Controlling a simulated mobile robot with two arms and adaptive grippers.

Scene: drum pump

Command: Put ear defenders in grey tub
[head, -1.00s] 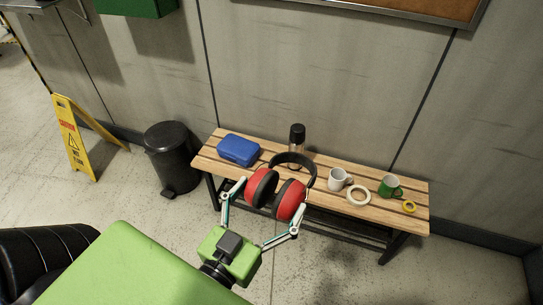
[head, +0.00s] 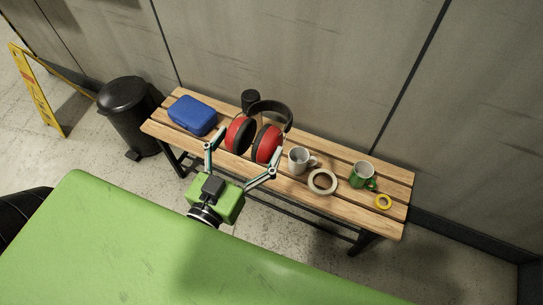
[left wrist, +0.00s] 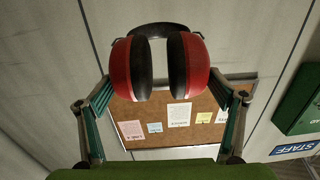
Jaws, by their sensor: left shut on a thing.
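The red and black ear defenders (head: 267,143) are held in my left gripper (head: 242,156), which is shut on the two ear cups. The black headband points up and away from the gripper. In the head view they appear over the wooden bench, in front of the flask. In the left wrist view the ear defenders (left wrist: 158,65) sit between the fingers, with a wall board behind them. My right gripper is not in view. No grey tub shows in these frames.
The wooden bench (head: 335,208) holds a blue box (head: 193,115), a dark flask (head: 250,98), a white mug (head: 298,160), a tape roll (head: 322,182), a green mug (head: 362,174) and a yellow ring (head: 384,202). A black bin (head: 127,110) and yellow sign (head: 38,92) stand left.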

